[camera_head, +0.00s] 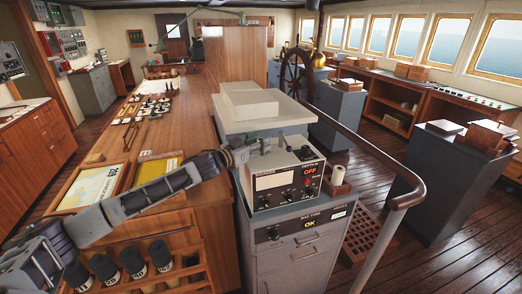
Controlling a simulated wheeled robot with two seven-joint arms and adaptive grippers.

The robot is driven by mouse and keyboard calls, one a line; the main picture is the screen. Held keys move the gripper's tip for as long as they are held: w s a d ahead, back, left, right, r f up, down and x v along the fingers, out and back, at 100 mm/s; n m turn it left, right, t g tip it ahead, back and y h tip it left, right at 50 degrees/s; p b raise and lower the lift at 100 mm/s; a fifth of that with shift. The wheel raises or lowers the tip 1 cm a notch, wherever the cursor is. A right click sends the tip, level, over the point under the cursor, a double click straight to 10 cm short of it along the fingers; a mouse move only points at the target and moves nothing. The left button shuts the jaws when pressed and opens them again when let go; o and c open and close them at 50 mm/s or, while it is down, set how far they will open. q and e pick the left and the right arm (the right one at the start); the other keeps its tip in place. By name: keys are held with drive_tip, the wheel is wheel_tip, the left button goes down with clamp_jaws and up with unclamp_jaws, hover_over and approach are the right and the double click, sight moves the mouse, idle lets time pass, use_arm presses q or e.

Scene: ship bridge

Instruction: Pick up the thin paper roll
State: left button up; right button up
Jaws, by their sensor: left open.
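A small white cylinder (337,175), which looks like a paper roll, stands upright at the right side of the grey console (300,254). I cannot tell for certain that it is the thin one. My left arm reaches in from the lower left over the wooden counter. My left gripper (262,147) is open and appears empty above the back of the console, beside the pale box-shaped top. It is left of the white roll and apart from it. My right gripper is not in view.
A control panel with knobs and a red OFF display (288,187) faces front. A curved handrail (405,190) runs along the right. Dark cylinders (132,262) sit in a wooden rack at lower left. A ship's wheel (294,70) stands behind.

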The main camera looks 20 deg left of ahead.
use_arm(q)
drive_tip(key=shift+w+d, duration=0.35)
drive_tip(key=shift+w, duration=0.2)
clamp_jaws()
drive_tip(key=shift+r, duration=0.15)
idle(0.4)
drive_tip(key=shift+r+p, duration=0.35)
drive_tip(key=shift+r, duration=4.5)
